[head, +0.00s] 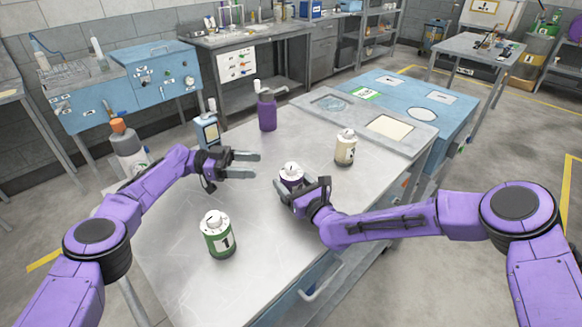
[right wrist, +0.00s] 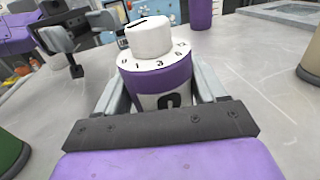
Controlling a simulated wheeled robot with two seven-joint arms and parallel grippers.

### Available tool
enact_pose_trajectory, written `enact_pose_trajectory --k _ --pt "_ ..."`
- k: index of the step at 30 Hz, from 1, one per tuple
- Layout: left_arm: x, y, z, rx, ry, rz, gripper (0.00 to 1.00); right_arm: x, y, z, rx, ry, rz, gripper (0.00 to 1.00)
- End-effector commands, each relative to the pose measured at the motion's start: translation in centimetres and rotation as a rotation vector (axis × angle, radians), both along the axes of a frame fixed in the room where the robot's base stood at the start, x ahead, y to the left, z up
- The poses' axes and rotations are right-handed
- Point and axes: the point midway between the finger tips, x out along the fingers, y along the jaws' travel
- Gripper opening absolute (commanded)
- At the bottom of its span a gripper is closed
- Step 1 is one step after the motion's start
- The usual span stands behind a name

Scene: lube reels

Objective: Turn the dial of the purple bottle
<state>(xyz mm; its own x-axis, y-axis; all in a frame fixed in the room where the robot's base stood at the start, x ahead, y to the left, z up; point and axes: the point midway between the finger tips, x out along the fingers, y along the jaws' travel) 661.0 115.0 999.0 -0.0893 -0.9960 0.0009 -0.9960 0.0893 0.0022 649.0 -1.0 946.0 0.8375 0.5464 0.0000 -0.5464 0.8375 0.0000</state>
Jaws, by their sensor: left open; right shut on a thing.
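The purple bottle (head: 291,181) stands upright on the grey table, with a white dial cap on top. In the right wrist view the purple bottle (right wrist: 158,82) has a numbered white ring and a white knob (right wrist: 151,38) with a dark mark. My right gripper (head: 303,190) is shut around the bottle's body, one finger on each side; it also shows in the right wrist view (right wrist: 160,95). My left gripper (head: 257,164) is open and empty, left of and beyond the bottle, apart from it. It also shows in the right wrist view (right wrist: 70,25).
A green bottle (head: 218,238) stands at the near left and a cream bottle (head: 345,150) at the right, both with white caps. A taller purple pump bottle (head: 267,110), a blue-labelled bottle (head: 208,130) and an orange-capped bottle (head: 126,150) stand farther back. The table's middle left is clear.

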Motion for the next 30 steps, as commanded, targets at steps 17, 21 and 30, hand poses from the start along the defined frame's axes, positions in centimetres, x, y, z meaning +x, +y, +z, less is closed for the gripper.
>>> enact_pose_trajectory --k 17,21,30 --pt "-1.0 -11.0 0.0 0.002 -0.002 0.0 0.6 0.0 0.0 0.0 0.0 0.001 0.001 0.29" --pt "-1.0 -11.6 0.0 0.002 -0.002 0.0 0.6 0.0 0.0 0.0 -0.001 0.001 0.001 0.29" --pt "-1.0 -11.5 0.0 0.002 -0.002 0.001 0.25 0.0 0.0 0.0 0.0 0.001 0.001 0.29"
